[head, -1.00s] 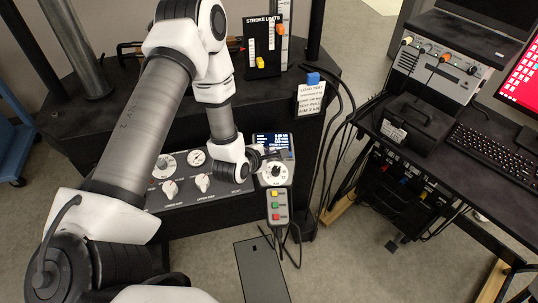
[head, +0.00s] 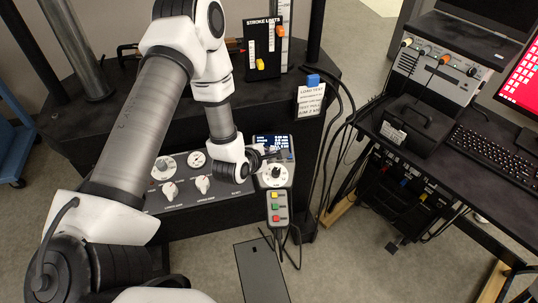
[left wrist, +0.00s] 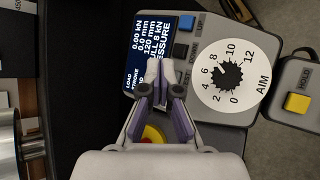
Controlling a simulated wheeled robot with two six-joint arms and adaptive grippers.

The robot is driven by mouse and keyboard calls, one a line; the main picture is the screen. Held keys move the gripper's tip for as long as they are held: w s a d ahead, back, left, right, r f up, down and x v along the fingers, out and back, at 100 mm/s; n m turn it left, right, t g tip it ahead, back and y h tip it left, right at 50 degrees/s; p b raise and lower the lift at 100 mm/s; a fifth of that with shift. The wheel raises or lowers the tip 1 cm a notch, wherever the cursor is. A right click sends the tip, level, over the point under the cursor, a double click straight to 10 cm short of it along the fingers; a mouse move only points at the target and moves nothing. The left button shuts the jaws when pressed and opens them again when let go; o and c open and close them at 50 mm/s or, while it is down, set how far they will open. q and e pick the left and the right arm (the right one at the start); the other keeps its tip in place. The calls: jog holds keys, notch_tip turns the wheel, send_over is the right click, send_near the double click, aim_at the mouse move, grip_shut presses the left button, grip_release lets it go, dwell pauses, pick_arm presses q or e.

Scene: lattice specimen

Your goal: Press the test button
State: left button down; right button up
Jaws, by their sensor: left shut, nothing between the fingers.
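The control box (head: 287,178) stands at the right end of the grey panel, with a lit display (head: 271,141) and a white dial. My left gripper (head: 266,155) is shut and empty, over the box just below the display. In the left wrist view, my left gripper (left wrist: 162,95) is over the box face beside the display (left wrist: 153,48). A blue button (left wrist: 186,22) and a dark button (left wrist: 181,51) sit between display and AIM dial (left wrist: 231,76). A red button with a yellow surround (left wrist: 151,133) is partly hidden by the gripper. The small labels are too unclear to identify the test button; contact cannot be told.
A pendant with yellow, green and red buttons (head: 277,207) hangs below the box; its yellow HOLD button (left wrist: 298,103) shows in the wrist view. The grey panel (head: 210,190) has knobs and gauges. Black cables hang at the right. A desk with a keyboard (head: 492,150) stands farther right.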

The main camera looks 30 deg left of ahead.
aim_at(270, 167)
pick_arm(q)
jog(key=shift+r, duration=0.15)
jog(key=r+p, duration=0.1)
jog(key=r, duration=0.2)
jog(key=s+d+r+p, duration=0.1)
jog(key=shift+r+p, duration=0.3)
jog(key=shift+r, duration=0.05)
dwell(0.5)
